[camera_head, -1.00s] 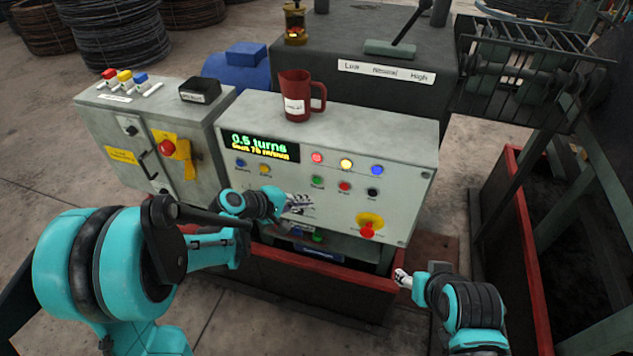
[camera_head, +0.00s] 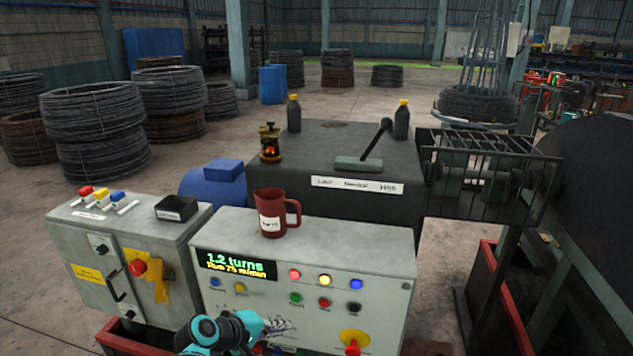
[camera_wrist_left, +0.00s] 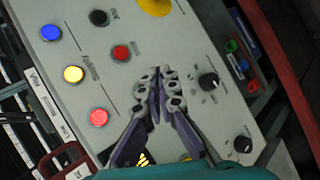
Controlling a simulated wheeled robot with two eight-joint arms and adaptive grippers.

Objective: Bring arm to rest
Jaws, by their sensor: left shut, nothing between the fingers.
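My left gripper (camera_head: 281,327) is at the lower front of the grey control panel (camera_head: 384,290), and its arm shows at the bottom edge of the head view. In the left wrist view the gripper (camera_wrist_left: 160,76) has its fingers together with nothing between them, in front of the panel face (camera_wrist_left: 195,45) with its buttons and black knobs. I cannot tell whether the fingertips touch the panel. The display (camera_head: 236,265) reads 1.2 turns. My right gripper is not in view.
A red jug (camera_head: 271,215) stands on the panel top. A switch cabinet (camera_head: 85,225) with a red knob and yellow plate is on the left. Behind is a dark gearbox housing (camera_head: 320,150) with a lever (camera_head: 376,139). A wire cage (camera_head: 480,175) is on the right.

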